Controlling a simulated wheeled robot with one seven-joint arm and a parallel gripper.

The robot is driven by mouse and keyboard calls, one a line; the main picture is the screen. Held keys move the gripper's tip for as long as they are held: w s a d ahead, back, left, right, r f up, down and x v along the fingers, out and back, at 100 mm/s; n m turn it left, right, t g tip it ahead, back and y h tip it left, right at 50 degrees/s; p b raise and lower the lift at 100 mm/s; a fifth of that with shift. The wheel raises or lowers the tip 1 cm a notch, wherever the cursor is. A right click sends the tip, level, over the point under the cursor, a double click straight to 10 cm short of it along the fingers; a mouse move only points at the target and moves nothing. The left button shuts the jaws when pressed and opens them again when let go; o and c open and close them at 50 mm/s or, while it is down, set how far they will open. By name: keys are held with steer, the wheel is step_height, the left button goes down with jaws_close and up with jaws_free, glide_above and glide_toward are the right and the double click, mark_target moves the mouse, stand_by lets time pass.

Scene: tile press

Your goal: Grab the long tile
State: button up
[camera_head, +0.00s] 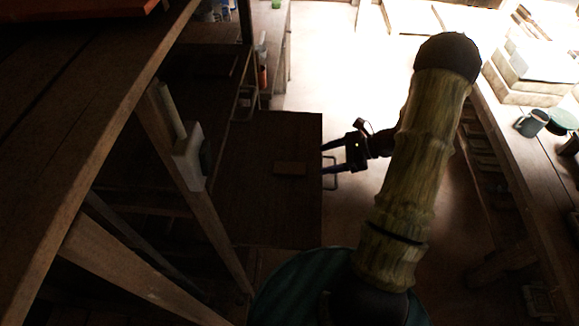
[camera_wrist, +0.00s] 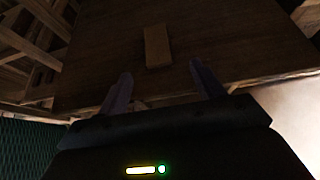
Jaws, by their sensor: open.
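The long tile (camera_head: 290,168) is a small brown rectangle lying flat on a dark wooden board (camera_head: 280,220) in the head view. In the wrist view the tile (camera_wrist: 157,46) lies ahead of the fingers, roughly in line with the gap between them. My gripper (camera_head: 325,158) is open and empty at the right edge of the board in the head view, to the right of the tile and apart from it. Its two fingers (camera_wrist: 162,82) show spread in the wrist view. Nothing covers the tile.
A bench (camera_head: 520,140) with a mug (camera_head: 531,123) stands at right. Bright floor lies between.

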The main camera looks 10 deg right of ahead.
glide_toward(291, 168)
steer(key=shift+w+a+f+p, duration=0.4)
steer(key=shift+w+a+f, duration=0.3)
steer(key=shift+a+f, duration=0.2)
steer(key=shift+a, duration=0.35)
steer(key=p+x, duration=0.2)
steer(key=x, duration=0.1)
steer(key=shift+s+a, duration=0.1)
steer(key=shift+a, duration=0.3)
steer(key=shift+w+a+f, duration=0.2)
steer(key=shift+a+f, duration=0.1)
steer(key=shift+a, duration=0.1)
steer(key=shift+c, duration=0.2)
steer(key=c, duration=1.1)
